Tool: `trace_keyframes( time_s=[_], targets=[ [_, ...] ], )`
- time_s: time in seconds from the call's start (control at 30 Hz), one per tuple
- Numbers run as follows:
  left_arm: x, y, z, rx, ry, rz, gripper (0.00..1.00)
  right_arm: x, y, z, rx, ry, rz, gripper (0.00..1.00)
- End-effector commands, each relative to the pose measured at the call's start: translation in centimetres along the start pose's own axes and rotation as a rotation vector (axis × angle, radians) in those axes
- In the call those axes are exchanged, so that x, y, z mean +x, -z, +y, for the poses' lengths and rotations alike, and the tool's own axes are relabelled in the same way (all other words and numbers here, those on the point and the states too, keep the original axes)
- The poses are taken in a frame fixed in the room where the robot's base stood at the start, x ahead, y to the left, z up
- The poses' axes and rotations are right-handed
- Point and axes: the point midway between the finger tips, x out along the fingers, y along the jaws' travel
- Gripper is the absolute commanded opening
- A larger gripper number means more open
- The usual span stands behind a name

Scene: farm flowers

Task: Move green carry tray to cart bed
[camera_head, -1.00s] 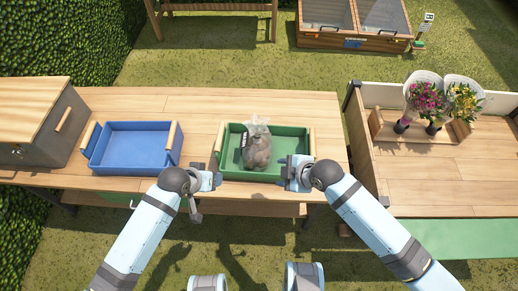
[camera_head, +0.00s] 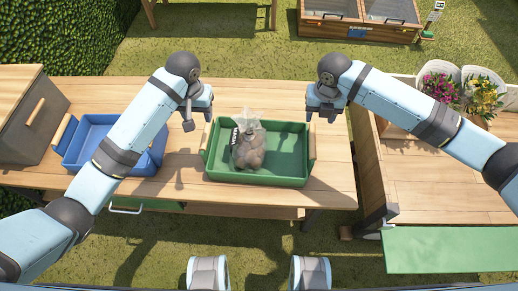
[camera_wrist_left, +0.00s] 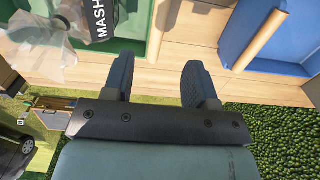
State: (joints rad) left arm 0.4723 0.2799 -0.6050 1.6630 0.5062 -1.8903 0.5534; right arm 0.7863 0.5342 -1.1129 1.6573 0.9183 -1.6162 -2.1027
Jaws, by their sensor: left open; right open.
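The green carry tray (camera_head: 262,179) sits on the wooden table, with a wooden handle at each end and a clear bag of brown round items (camera_head: 248,150) inside. My left gripper (camera_head: 188,120) is open and empty, above the tray's left end. In the left wrist view the open fingers (camera_wrist_left: 158,78) show with the green tray (camera_wrist_left: 135,45) at upper left, and nothing lies between them. My right gripper (camera_head: 325,114) is open and empty, above the tray's right end. The cart bed (camera_head: 430,185) is the wooden surface to the right of the table.
A blue tray (camera_head: 85,152) stands left of the green one, partly hidden by my left arm. A wooden box (camera_head: 35,125) is at the table's far left. Potted flowers (camera_head: 480,95) stand at the back of the cart. The cart's front part is clear.

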Motion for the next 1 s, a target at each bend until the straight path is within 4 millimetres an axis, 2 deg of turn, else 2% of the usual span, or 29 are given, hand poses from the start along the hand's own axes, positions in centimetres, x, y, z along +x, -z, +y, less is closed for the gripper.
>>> trace_keyframes(
  time_s=[0.13, 0.27, 0.7, 0.83, 1.0],
  targets=[
    [0.5, 0.0, 0.0, 0.000, -0.001, -0.001, 0.52, 0.5, 0.0, 0.0, 0.001, 0.000, 0.001, 0.53],
    [2.0, -0.1, 0.0, -0.001, 0.000, -0.003, 0.52, 2.0, 0.1, 0.1, 0.001, -0.001, 0.002, 0.53],
    [10.3, 0.0, 0.0, -0.001, 0.000, -0.002, 0.52, 10.3, 0.1, 0.1, 0.002, 0.000, 0.001, 0.53],
    [12.2, 0.0, 0.1, 0.000, -0.001, -0.001, 0.52, 12.2, 0.1, 0.1, 0.002, -0.001, 0.000, 0.53],
    [13.5, 0.0, 0.1, 0.000, -0.002, 0.000, 0.52, 13.5, 0.0, 0.1, 0.002, -0.002, -0.001, 0.53]
  ],
)
